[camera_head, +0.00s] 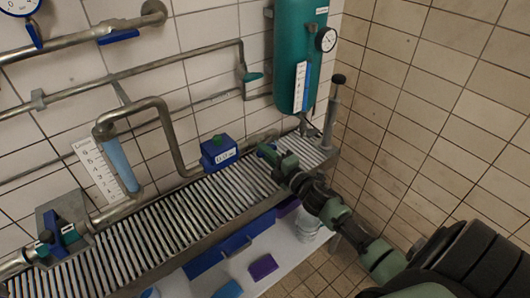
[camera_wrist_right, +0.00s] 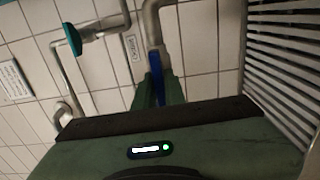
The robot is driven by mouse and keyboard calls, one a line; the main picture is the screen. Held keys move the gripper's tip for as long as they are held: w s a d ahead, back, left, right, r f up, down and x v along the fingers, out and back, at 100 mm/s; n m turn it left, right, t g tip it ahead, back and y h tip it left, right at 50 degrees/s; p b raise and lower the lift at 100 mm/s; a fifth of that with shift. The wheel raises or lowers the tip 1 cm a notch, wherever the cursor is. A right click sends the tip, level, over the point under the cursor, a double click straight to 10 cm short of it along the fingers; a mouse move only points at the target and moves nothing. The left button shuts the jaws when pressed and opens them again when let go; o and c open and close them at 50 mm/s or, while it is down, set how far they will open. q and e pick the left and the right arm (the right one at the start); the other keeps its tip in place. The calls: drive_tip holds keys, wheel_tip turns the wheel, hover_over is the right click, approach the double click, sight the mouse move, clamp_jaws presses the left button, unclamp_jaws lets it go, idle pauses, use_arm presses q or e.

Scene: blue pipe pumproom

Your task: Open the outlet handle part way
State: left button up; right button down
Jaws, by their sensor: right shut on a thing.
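The outlet handle (camera_head: 265,150) is a small blue lever on the grey pipe above the right part of the slatted grate. My right gripper (camera_head: 275,158) reaches it from the lower right and is shut on it. In the right wrist view the blue handle (camera_wrist_right: 157,77) stands between my two green fingers, just below a grey pipe elbow. The fingers hide part of the handle. I cannot tell its exact angle. My left gripper is not in view.
A blue meter box (camera_head: 219,152) sits on the pipe left of my gripper. A teal tank (camera_head: 299,55) with a gauge (camera_head: 326,39) hangs above. The slatted grate (camera_head: 170,219) runs below the pipes. A grey post (camera_head: 332,112) stands at the grate's right end, near the tiled wall.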

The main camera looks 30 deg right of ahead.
drive_tip(key=shift+f, duration=0.1)
drive_tip(key=c, duration=1.5)
unclamp_jaws()
drive_tip(key=s, duration=0.2)
drive_tip(key=s+b, duration=0.1)
drive_tip(key=s, duration=0.4)
drive_tip(key=shift+s+d, duration=0.3)
drive_tip(key=shift+s, duration=0.1)
